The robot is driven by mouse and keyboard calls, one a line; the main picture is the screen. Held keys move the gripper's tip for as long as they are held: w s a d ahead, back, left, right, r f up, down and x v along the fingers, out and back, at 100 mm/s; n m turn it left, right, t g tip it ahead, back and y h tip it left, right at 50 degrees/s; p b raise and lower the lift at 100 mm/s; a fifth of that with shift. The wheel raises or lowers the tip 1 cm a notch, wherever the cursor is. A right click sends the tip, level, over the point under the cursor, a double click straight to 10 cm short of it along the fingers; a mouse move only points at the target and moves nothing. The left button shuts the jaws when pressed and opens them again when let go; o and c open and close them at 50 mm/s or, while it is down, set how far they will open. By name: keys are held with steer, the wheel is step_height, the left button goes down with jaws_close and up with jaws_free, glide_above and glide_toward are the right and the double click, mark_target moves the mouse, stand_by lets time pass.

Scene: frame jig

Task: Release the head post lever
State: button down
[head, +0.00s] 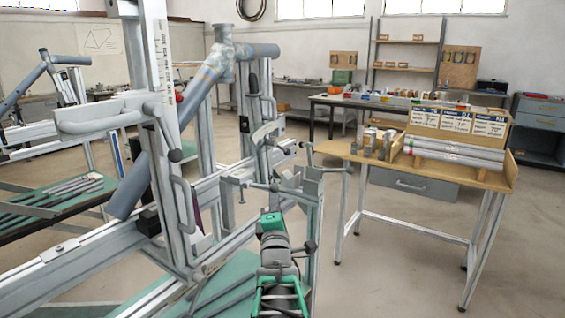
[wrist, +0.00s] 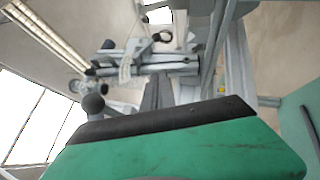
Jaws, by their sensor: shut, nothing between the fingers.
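A bare lever with a dark ball knob (head: 175,155) projects from the upright post with a scale (head: 162,70) on the jig. Another dark ball knob (head: 310,246) shows close to the right of my gripper; I cannot tell which is the head post lever. My gripper (head: 270,212) is in the lower middle of the head view, in front of the jig's right end, apart from the post's knob. A dark ball knob (wrist: 93,103) shows beside the green body there, which hides what lies below.
The grey jig holds a blue-grey bicycle frame (head: 150,180). Jig rails and brackets crowd the space around my gripper. A wooden-topped bench (head: 430,180) with boxes and tubes stands at right. Floor is clear between it and the jig.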

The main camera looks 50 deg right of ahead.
mark_target(280, 147)
steer(key=s+d+x, duration=0.2)
steer(key=x, duration=1.3)
steer(key=shift+d+r, duration=0.2)
steer(key=shift+r, duration=0.1)
steer(key=shift+w+f+b, duration=0.15)
steer(key=shift+w+b, duration=0.05)
steer(key=shift+b, duration=0.1)
